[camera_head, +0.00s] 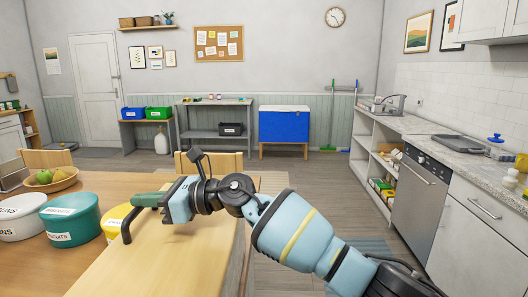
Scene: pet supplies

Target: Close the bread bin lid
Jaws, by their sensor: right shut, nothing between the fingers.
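A pale wooden panel (185,258) fills the lower left foreground. It may be the bread bin's lid or top, but I cannot tell for sure, and no opening or gap shows. My right arm reaches in from the lower right and covers part of the panel. My left gripper is not in view.
A white tin (20,218), a teal biscuit tin (70,220) and a partly hidden yellow tin (114,217) stand left of the panel. A fruit bowl (50,180) is behind them. A chair (212,161) is beyond the table. Kitchen counters (440,140) line the right.

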